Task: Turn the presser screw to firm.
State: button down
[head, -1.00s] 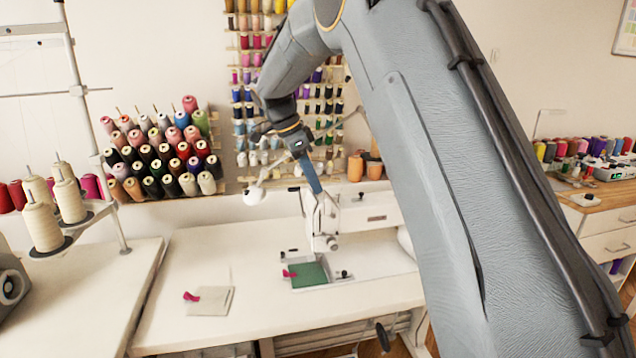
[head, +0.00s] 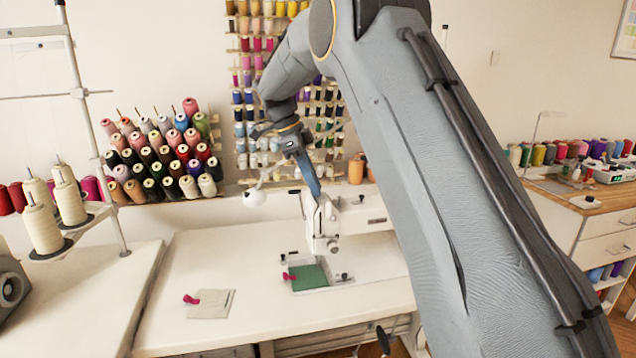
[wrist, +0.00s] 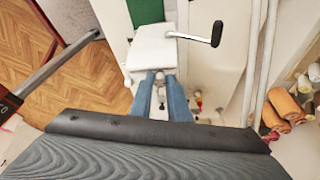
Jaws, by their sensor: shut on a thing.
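The white sewing machine (head: 360,212) stands on the pale table. Its head (head: 318,225) is under my gripper (head: 316,192), which reaches down from above with blue fingers. In the wrist view my gripper (wrist: 161,82) is shut at the top of the machine head (wrist: 160,48). A small pale knob, the presser screw (wrist: 159,76), shows between the fingertips and is mostly hidden by them. I cannot read how far it is turned. Green cloth (head: 309,277) lies on the machine bed below, with a small pink piece at its left edge.
A black-tipped lever (wrist: 216,34) sticks out beside the machine head. A pale cloth square (head: 212,304) lies on the table (head: 185,262) to the left. Spool racks (head: 160,160) stand at the wall behind. The table's left part is mostly clear.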

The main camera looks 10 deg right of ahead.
jog(key=shift+d, duration=0.25)
jog(key=c, duration=1.7)
grip_release()
jog(key=shift+d, duration=0.15)
jog(key=shift+o, duration=0.2)
jog(key=shift+a, duration=0.25)
jog(key=b+v, duration=0.1)
jog(key=v, duration=0.6)
jog(key=shift+a+r, duration=0.2)
jog(key=shift+r, duration=0.2)
